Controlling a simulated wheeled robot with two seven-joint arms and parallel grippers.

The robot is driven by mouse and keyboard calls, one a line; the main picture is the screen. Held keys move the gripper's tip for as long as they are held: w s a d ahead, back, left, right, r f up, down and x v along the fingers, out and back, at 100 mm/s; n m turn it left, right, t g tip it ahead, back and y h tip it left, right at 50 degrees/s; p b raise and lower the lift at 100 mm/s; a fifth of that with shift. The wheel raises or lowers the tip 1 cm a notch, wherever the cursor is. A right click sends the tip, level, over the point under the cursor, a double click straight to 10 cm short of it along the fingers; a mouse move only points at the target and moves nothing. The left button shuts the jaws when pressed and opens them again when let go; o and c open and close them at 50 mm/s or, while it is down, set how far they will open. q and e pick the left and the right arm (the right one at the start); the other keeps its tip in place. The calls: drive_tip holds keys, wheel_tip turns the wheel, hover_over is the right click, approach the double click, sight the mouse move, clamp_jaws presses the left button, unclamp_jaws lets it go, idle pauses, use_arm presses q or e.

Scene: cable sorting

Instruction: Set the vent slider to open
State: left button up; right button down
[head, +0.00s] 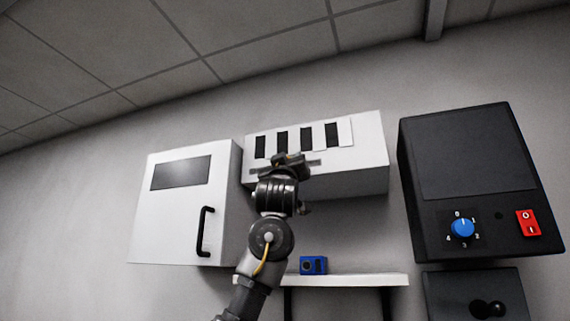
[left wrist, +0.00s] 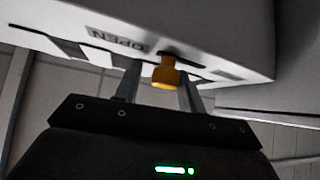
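The vent (head: 370,152) is a white wall box with several dark slots across its front, in the middle of the head view. My left gripper (head: 289,158) is at its lower front edge and hides the slider there. In the left wrist view the slider's orange-yellow knob (left wrist: 166,74) sits between the two fingers of my left gripper (left wrist: 158,88). The fingers stand apart, with a gap on the left of the knob; I cannot tell whether the right finger touches it. An OPEN label (left wrist: 117,40), upside down, is left of the knob. My right gripper is not in view.
A white cabinet (head: 180,220) with a black handle is left of the vent. A shelf (head: 350,279) below carries a blue box (head: 312,265). A black panel (head: 465,155) with a blue dial (head: 462,228) and red switch (head: 528,222) is on the right.

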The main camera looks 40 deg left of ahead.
use_arm(q)
drive_tip(key=shift+o, duration=0.8)
drive_tip(key=shift+d, duration=0.1)
drive_tip(key=b+v, duration=0.8)
drive_tip(key=v, duration=0.2)
drive_tip(key=shift+s+f, duration=0.25)
drive_tip(key=shift+f, duration=0.05)
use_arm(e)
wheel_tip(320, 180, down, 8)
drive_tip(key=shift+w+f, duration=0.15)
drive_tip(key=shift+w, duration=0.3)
